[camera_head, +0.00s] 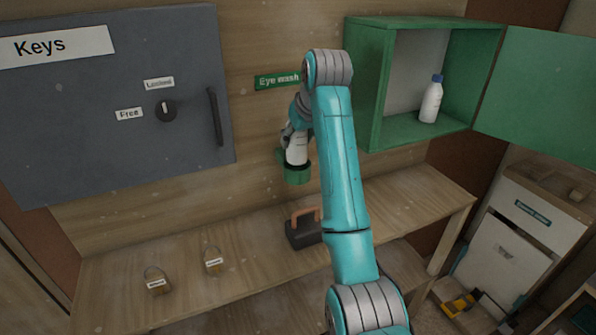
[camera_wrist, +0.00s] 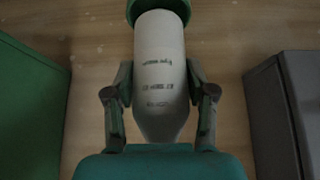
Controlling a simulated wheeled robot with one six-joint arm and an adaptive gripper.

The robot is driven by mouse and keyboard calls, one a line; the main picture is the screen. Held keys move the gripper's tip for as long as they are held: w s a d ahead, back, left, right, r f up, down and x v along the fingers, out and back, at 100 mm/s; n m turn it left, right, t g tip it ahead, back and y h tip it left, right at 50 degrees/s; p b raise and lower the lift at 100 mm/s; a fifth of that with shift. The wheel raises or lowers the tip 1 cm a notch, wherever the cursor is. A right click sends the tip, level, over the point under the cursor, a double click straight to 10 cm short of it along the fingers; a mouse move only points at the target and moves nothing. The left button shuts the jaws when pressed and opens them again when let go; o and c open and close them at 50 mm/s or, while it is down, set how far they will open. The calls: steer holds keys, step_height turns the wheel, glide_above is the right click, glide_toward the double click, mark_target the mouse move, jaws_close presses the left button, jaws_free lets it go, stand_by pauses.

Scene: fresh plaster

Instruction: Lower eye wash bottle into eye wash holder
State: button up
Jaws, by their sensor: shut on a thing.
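My gripper (camera_wrist: 161,100) is shut on a white eye wash bottle (camera_wrist: 160,55), with one finger on each side of it in the wrist view. The bottle also shows in the head view (camera_head: 297,152), where it is upright. The green eye wash holder (camera_head: 296,174) is on the wooden wall, and the bottle's lower end is at its opening. I cannot tell how deep the bottle sits. A green "Eye wash" sign (camera_head: 277,80) is above.
An open green cabinet (camera_head: 368,95) at right holds another white bottle (camera_head: 431,104) with a blue cap. A grey key cabinet (camera_head: 90,150) is at left. The wooden bench (camera_head: 130,265) below bears two padlocks (camera_head: 157,285) and a black box (camera_head: 302,232) with an orange handle.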

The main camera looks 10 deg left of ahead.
mark_target(298, 154)
steer(key=shift+f, duration=2.45)
stand_by(1.4)
steer(key=o, duration=1.5)
steer(key=shift+c, duration=0.2)
